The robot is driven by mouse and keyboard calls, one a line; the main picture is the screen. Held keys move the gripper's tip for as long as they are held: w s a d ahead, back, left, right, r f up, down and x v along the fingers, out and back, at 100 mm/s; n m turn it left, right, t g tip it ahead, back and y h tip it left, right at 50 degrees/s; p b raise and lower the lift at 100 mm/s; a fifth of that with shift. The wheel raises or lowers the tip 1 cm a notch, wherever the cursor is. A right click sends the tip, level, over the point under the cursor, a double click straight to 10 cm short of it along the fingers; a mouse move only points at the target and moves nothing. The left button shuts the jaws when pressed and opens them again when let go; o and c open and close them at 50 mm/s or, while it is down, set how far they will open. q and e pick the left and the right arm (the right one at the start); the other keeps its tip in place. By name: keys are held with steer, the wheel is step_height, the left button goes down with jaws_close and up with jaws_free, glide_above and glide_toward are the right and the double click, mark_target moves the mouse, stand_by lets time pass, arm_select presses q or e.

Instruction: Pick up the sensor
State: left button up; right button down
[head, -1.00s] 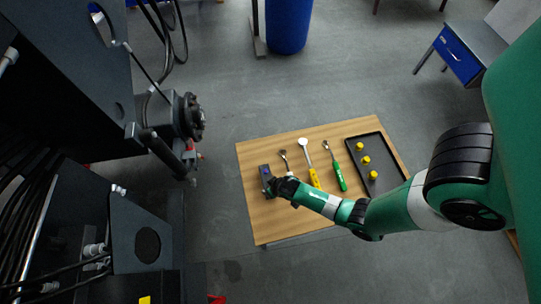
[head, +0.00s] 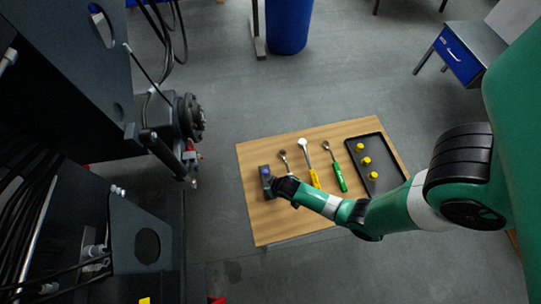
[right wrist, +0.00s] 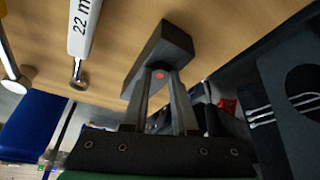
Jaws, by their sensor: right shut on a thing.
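The sensor (head: 266,174) is a small dark grey block with a blue spot, at the left side of the wooden table in the head view. In the right wrist view the sensor (right wrist: 163,48) is a dark block with a small red spot, between my fingertips. My right gripper (right wrist: 158,78) is shut on it. In the head view my right gripper (head: 275,185) covers part of the sensor. I cannot tell whether the sensor touches the table. My left gripper is not in view.
On the wooden table (head: 262,225) several tools lie right of the sensor, including a yellow-handled one (head: 314,178) and a green-handled one (head: 339,178). A black tray (head: 384,154) holds yellow pieces (head: 366,161). The dark harvester chassis (head: 75,80) stands left of the table.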

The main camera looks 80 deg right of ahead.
steer(key=shift+s+a+f, duration=0.2)
steer(key=shift+s+f, duration=0.25)
steer(key=shift+w+r, duration=0.1)
steer(key=shift+r, duration=0.2)
steer(key=p+v, duration=0.2)
steer(key=v, duration=0.1)
steer(key=p+v, duration=0.1)
steer(key=shift+w+d+r, duration=0.25)
steer(key=shift+r, duration=0.05)
steer(key=s+r+p, duration=0.5)
steer(key=s+r, duration=0.3)
steer(key=s, duration=0.5)
steer(key=shift+a+r, duration=0.25)
steer(key=shift+a, duration=0.1)
